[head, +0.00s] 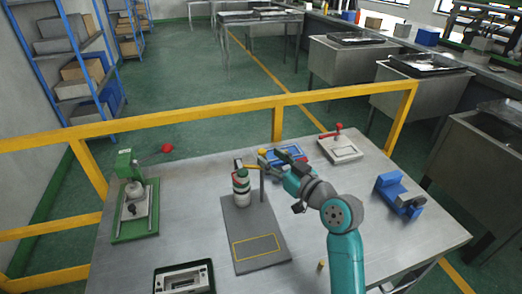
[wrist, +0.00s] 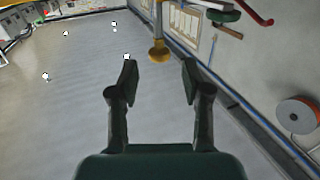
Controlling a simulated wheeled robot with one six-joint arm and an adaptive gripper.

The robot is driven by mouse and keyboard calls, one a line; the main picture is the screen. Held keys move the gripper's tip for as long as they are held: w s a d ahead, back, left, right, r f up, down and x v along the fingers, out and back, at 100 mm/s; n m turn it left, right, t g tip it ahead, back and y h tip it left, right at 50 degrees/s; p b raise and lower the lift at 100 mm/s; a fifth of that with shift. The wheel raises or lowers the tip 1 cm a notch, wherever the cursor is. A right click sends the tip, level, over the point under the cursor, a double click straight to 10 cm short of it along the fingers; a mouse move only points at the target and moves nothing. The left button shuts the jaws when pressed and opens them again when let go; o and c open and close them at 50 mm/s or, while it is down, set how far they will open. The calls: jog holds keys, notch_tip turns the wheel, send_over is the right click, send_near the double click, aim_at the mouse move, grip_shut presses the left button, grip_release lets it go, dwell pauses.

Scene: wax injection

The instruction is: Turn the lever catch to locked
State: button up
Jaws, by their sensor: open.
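A red-handled lever (head: 338,132) stands on a pale base plate (head: 345,151) at the back right of the table in the head view. I take it to be the lever catch, but its position is too small to read. My gripper (head: 270,157) is to its left, above the middle of the table. In the wrist view my gripper (wrist: 158,78) is open, with nothing between its fingers. A yellow round foot on a thin post (wrist: 158,52) shows beyond the fingertips. A red bent handle (wrist: 256,14) shows at the top right, apart from the fingers.
A banded bottle (head: 241,188) stands on a grey plate (head: 238,218) below my gripper. A blue tray (head: 283,155) lies behind it. A green press (head: 132,205) is at left, a blue vise-like block (head: 395,190) at right. A yellow rail (head: 200,115) runs behind the table.

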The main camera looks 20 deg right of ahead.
aim_at(265, 152)
jog(key=shift+x, duration=2.35)
grip_shut()
